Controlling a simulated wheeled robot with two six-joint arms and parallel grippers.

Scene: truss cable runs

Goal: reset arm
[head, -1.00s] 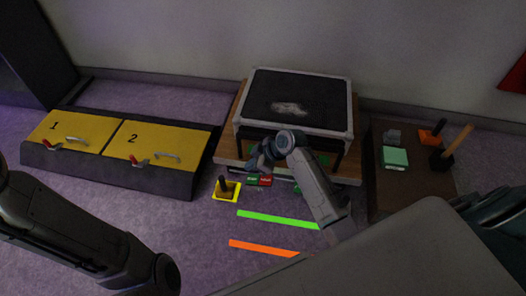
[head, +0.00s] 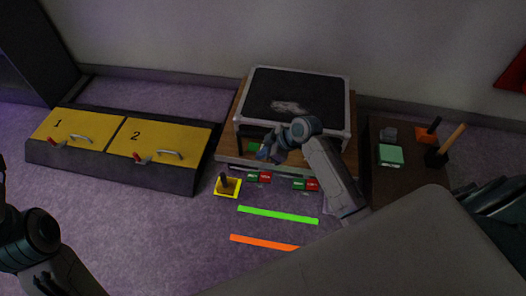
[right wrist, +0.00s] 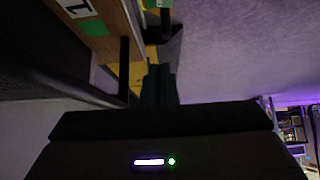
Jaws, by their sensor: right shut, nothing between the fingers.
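My right gripper (head: 268,153) is shut and empty. In the head view it hangs in front of the black-topped case (head: 295,98), near the front edge of the wooden base (head: 228,150). In the right wrist view its fingers (right wrist: 158,85) show close together, with part of the wooden base beside them.
Yellow panels 1 (head: 66,126) and 2 (head: 150,141) stand at left. A yellow block with a black post (head: 227,186), a green strip (head: 278,214) and an orange strip (head: 264,243) lie on the floor. A brown table (head: 405,185) at right holds tools and a green box (head: 390,155).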

